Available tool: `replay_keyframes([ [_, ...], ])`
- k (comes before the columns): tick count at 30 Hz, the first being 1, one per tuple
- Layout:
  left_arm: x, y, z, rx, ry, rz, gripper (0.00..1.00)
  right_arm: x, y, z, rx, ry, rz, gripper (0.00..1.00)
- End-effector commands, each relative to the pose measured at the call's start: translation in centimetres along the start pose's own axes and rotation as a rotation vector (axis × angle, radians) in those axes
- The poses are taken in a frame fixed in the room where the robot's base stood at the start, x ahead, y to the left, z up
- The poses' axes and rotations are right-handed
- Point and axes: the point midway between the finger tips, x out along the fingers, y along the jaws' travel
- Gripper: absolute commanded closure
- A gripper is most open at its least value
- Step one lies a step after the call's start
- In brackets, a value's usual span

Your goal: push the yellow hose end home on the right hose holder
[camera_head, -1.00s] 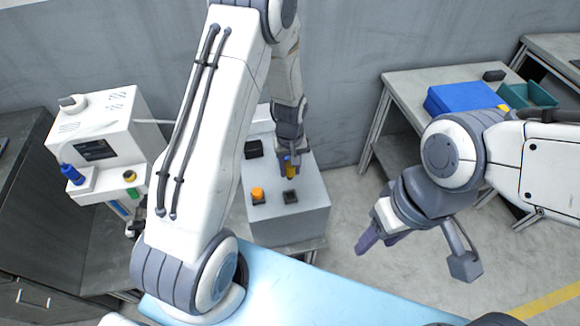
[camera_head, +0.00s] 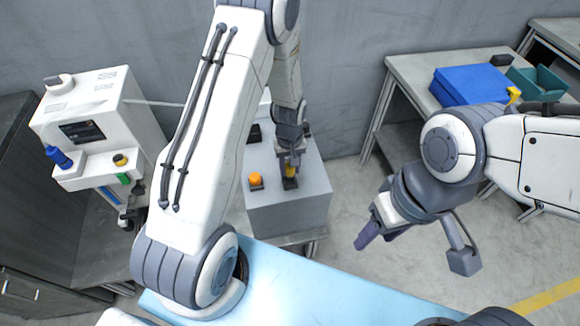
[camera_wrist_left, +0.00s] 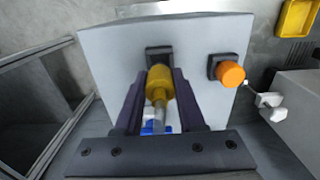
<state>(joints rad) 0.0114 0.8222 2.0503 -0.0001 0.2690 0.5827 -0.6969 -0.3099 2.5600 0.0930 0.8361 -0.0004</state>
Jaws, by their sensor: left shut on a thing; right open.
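The yellow hose end (camera_head: 290,171) is between the fingers of my left gripper (camera_head: 289,158), which is shut on it. In the left wrist view the yellow hose end (camera_wrist_left: 160,80) sits between the two dark fingers, with a pale stem towards the palm. The dark right hose holder (camera_head: 290,184) is on top of the grey box, directly below the hose end. The holder also shows in the left wrist view (camera_wrist_left: 158,51), just beyond the yellow end. They look touching, but I cannot tell how deep it sits. My right gripper (camera_head: 416,250) is open and empty, far right of the box.
An orange piece (camera_head: 255,179) stands on another dark holder left of the right one, on the grey box (camera_head: 290,215). A white machine (camera_head: 95,115) stands at the left. A table with a blue box (camera_head: 470,85) is at the back right.

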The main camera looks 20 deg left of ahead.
Motion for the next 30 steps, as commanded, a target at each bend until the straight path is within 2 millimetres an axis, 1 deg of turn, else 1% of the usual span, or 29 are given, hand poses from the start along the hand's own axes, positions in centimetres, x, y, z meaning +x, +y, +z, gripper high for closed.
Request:
replay_keyframes([
  [8, 0.5, 0.0, 0.0, 0.0, 0.0, 0.0, 1.0, 0.3, 0.0, 0.0, 0.0, 0.0, 0.0, 0.47],
  [29, 4.0, 0.0, 0.1, 0.0, 0.0, 0.0, 1.0, 2.6, 0.2, 0.1, 0.0, 0.0, 0.0, 0.47],
  [30, 3.8, 0.0, 0.1, 0.0, 0.0, 0.0, 0.5, 2.4, 0.2, 0.1, 0.0, 0.0, 0.0, 0.47],
])
